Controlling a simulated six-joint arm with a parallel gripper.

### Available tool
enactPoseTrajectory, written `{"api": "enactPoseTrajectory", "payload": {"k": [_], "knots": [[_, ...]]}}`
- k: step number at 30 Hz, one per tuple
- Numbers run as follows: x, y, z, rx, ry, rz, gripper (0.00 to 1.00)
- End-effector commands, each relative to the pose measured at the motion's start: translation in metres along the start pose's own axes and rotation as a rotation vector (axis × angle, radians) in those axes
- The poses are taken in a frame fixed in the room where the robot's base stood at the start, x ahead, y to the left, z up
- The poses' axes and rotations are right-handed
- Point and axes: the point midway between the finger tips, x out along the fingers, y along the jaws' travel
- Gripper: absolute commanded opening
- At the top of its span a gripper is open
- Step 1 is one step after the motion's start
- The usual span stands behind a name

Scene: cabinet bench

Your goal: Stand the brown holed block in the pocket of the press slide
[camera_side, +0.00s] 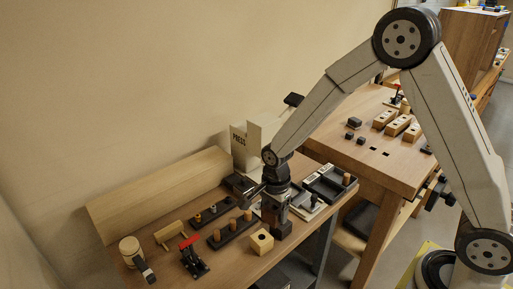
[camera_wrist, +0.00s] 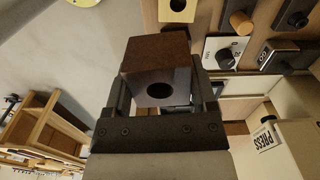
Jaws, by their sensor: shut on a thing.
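My gripper (camera_wrist: 165,88) is shut on the brown holed block (camera_wrist: 158,52). In the wrist view the block sits between the two dark fingers, its round hole facing the camera and its brown upper part beyond. In the side view my gripper (camera_side: 273,198) is low over the front of the bench, near the pale holed block. The held block is partly hidden there by the fingers. The white press (camera_side: 239,150), marked PRESS, stands at the back against the wall; it also shows at the right of the wrist view (camera_wrist: 288,147). The slide's pocket cannot be made out clearly.
A pale holed block (camera_side: 261,241) stands close to my gripper. Dark peg trays (camera_side: 232,231), a red-handled clamp (camera_side: 194,256) and a wooden mallet (camera_side: 130,250) lie to the left. A dark tray (camera_side: 330,184) is at the right. A second bench stands behind.

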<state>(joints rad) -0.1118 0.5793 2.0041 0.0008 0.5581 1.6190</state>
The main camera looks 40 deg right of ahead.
Motion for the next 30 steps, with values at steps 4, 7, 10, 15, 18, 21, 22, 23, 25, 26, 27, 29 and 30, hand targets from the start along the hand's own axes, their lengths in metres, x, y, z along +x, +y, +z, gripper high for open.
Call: {"api": "enactPoseTrajectory", "payload": {"k": [4, 7, 10, 15, 18, 21, 22, 23, 25, 26, 27, 29, 30], "knots": [[0.004, -0.031, -0.037, 0.019, 0.0, 0.0, 0.14], [0.007, -0.048, -0.064, 0.028, 0.0, 0.0, 0.14], [0.01, -0.063, -0.092, 0.036, 0.0, 0.0, 0.14], [0.014, -0.082, -0.141, 0.05, 0.0, -0.001, 0.14], [0.017, -0.089, -0.167, 0.056, -0.001, -0.001, 0.14], [0.019, -0.092, -0.188, 0.06, -0.001, 0.0, 0.14], [0.019, -0.093, -0.193, 0.061, -0.001, -0.001, 0.14], [0.02, -0.094, -0.197, 0.062, -0.001, -0.001, 0.14], [0.02, -0.095, -0.205, 0.063, -0.001, 0.0, 0.14], [0.02, -0.095, -0.207, 0.063, -0.001, 0.0, 0.14], [0.021, -0.095, -0.209, 0.063, -0.001, 0.001, 0.14], [0.021, -0.096, -0.211, 0.063, -0.001, 0.0, 0.14], [0.021, -0.096, -0.212, 0.063, -0.001, 0.0, 0.14]]}}
